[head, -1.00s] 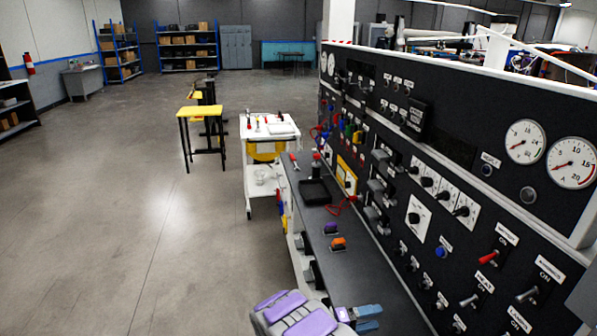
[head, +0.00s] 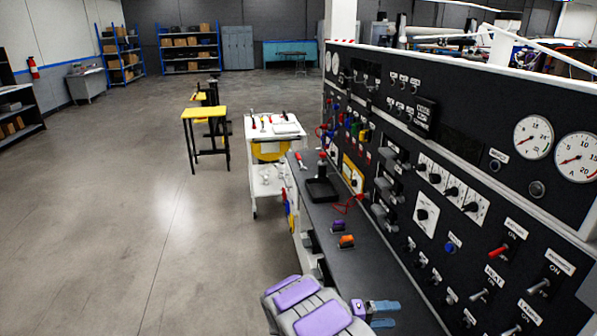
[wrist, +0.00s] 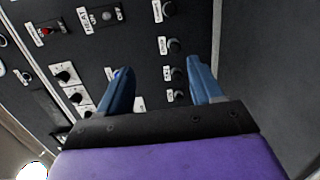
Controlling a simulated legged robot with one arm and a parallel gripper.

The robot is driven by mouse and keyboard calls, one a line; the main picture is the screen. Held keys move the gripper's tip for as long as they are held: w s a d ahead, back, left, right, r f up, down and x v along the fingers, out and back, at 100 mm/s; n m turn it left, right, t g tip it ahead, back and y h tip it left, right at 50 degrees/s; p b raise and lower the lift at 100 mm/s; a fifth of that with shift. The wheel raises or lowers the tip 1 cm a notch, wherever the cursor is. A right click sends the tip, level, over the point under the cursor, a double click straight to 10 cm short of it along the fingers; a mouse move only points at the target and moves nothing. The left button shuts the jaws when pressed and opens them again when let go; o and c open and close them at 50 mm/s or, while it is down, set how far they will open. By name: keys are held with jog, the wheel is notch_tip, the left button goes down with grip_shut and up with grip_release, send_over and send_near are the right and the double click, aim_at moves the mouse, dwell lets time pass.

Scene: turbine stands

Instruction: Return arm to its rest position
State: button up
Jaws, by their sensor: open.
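My gripper (head: 385,314) shows at the bottom of the head view, at the end of my grey and purple arm. Its blue fingers are apart and nothing is between them. It is over the near part of the dark bench top (head: 374,277), in front of the control panel (head: 455,146). In the wrist view the two blue fingers (wrist: 160,90) are spread, with panel knobs and labels behind them. I cannot tell the exact gap between the fingers and the panel.
An orange item (head: 346,241), a purple item (head: 338,226) and a black tray (head: 322,190) are on the bench. A white cart (head: 254,187) and a yellow-topped table (head: 204,112) stand beyond. Open floor (head: 110,220) lies to the left.

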jog(key=s+d+r+m+g+y, duration=0.2)
jog(key=s+d+r+g+y, duration=0.1)
jog(key=s+r, duration=0.45)
jog(key=s+d+r+m+g+y, duration=0.1)
jog(key=s+d+r+g+y, duration=0.25)
jog(key=s+r, duration=0.45)
jog(key=s+a+r+n+t+y, duration=0.1)
jog(key=s+a+y, duration=0.4)
jog(key=s+a, duration=0.3)
jog(key=s+a+r+t+y, duration=0.2)
jog(key=s+a+y, duration=0.4)
jog(key=s, duration=0.9)
jog(key=shift+s+a+r+n, duration=0.15)
jog(key=shift+s+a+n, duration=0.2)
jog(key=shift+a, duration=1.1)
